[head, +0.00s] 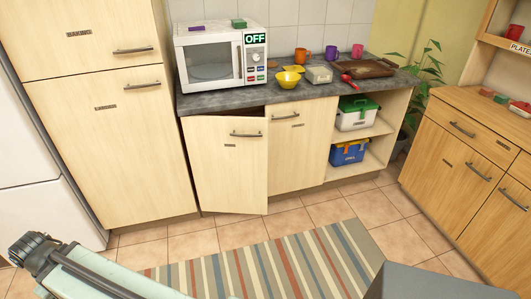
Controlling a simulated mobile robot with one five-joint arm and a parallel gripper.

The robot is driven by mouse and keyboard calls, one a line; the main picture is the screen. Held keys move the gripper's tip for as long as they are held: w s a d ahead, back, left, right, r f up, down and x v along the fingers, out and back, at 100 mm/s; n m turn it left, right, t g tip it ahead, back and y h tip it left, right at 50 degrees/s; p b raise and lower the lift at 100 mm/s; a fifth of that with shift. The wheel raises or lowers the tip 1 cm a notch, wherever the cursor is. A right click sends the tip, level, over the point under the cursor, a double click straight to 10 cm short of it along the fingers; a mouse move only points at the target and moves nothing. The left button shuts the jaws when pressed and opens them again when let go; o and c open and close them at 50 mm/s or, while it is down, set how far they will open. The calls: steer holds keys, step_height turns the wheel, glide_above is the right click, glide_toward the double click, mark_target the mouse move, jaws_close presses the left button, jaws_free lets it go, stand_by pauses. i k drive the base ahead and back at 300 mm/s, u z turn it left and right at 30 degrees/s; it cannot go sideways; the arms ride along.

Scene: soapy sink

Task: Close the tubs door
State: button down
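A pale wooden cabinet door (225,170) under the microwave stands ajar. Its right edge, near the bar handle (247,134), is swung out a little, and a dark gap shows along its top. Its small label is too small to read, so I cannot tell for sure that it is the tubs door. The door to its right (297,155) looks shut. The inside of the ajar cupboard is hidden. Part of my arm shows at the lower left, apart from the doors. My gripper is not in view.
A striped rug (270,265) lies on the tiled floor before the cabinets. Open shelves at right hold a green-lidded box (357,113) and a blue box (348,152). The counter (225,98) carries a microwave (222,57), bowl, mugs and tray. A wooden cabinet (460,165) stands right.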

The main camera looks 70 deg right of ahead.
mark_target(228, 155)
steer(key=z, duration=0.15)
steer(key=i, duration=1)
steer(key=u, duration=0.1)
